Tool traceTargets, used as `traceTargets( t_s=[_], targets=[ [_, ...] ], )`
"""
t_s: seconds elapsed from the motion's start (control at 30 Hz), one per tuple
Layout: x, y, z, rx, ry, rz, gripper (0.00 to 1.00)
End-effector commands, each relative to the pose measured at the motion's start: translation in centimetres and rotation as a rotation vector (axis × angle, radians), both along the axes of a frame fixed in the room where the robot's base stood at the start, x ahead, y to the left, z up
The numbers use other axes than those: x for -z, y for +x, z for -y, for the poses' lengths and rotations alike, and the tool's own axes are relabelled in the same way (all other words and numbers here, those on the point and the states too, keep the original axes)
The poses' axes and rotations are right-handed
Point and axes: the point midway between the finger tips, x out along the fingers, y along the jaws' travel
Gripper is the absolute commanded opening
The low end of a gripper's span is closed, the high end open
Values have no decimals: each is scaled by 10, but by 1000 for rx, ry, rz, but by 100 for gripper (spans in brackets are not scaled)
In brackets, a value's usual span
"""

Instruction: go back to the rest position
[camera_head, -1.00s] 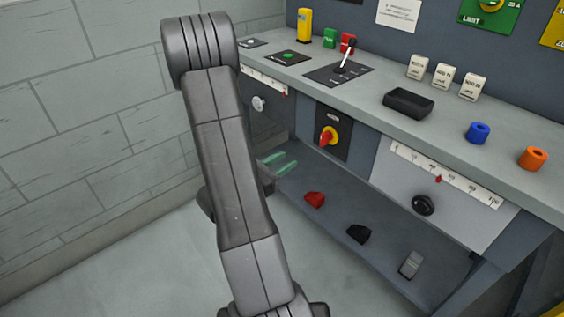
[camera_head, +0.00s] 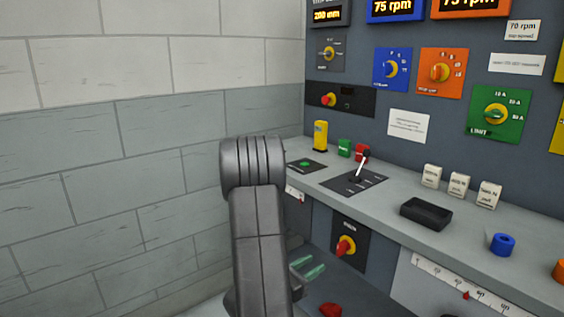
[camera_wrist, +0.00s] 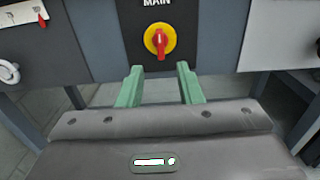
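My gripper (camera_wrist: 160,88) shows in the wrist view with its two green fingers spread apart and nothing between them. Beyond the fingers is the MAIN switch, a red handle on a yellow disc (camera_wrist: 159,40), with a gap between it and the fingertips. In the head view my gripper (camera_head: 308,268) is partly hidden behind my grey arm, low and in front of the desk. The same red and yellow switch (camera_head: 345,246) is just right of and above it there.
A console desk (camera_head: 330,195) runs along the right with a lever (camera_head: 362,164), a black tray (camera_head: 426,213), labelled blocks and a blue ring (camera_head: 503,244). A panel of knobs and displays stands behind it. A block wall (camera_head: 150,150) is at the left.

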Motion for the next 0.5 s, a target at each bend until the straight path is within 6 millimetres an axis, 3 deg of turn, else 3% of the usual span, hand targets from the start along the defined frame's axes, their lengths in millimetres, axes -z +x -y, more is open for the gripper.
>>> traceTargets(
  t_s=[0.5],
  targets=[
    [0,43,57,3,0,3,33]
  ],
)
